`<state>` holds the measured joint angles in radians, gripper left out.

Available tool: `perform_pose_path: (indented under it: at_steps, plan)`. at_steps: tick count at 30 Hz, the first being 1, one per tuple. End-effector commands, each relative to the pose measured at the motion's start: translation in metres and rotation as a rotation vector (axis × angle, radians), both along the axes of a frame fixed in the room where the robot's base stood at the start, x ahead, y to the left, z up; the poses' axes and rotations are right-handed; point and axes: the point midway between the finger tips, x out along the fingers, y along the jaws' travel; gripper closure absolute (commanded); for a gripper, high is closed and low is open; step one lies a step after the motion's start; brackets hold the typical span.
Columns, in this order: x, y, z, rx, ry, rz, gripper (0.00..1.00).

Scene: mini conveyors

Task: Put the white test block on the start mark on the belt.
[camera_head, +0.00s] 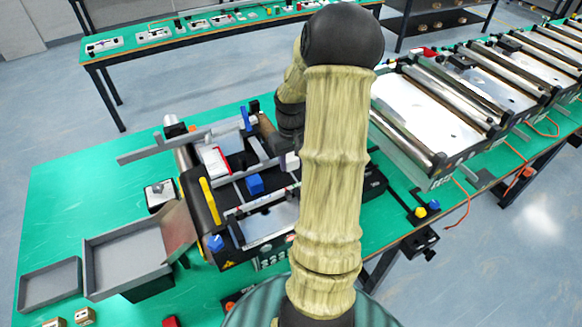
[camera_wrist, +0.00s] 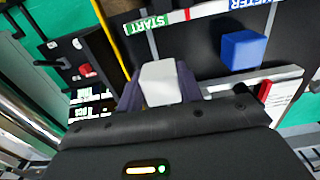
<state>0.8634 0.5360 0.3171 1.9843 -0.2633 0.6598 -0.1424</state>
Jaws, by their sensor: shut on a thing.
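The white test block (camera_wrist: 161,83) is held between the two dark fingers of my gripper (camera_wrist: 158,92) in the wrist view. The green START label (camera_wrist: 152,23) lies beyond the block in that view, on a strip along the dark belt (camera_wrist: 195,62). The block appears apart from the label; its height above the belt is hard to tell. A blue cube (camera_wrist: 241,50) sits on the belt to the right of the block; it also shows in the head view (camera_head: 255,184). My arm hides much of the gripper in the head view.
A red-and-white piece (camera_head: 214,162) lies by the belt. A grey tray (camera_head: 95,255) stands at the left of the green table (camera_head: 60,200). A line of larger roller conveyors (camera_head: 425,110) runs at the right. The table's left rear is clear.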

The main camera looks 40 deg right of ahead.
Motion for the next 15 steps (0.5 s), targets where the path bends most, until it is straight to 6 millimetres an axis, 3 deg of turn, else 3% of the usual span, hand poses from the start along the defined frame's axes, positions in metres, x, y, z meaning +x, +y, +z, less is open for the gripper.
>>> perform_pose_path:
  at_steps: [7,15]
  plan:
    - [0.001,0.002,-0.003,0.001,0.001,0.005,0.91]
    - [0.000,0.002,-0.035,0.001,0.002,0.003,0.91]
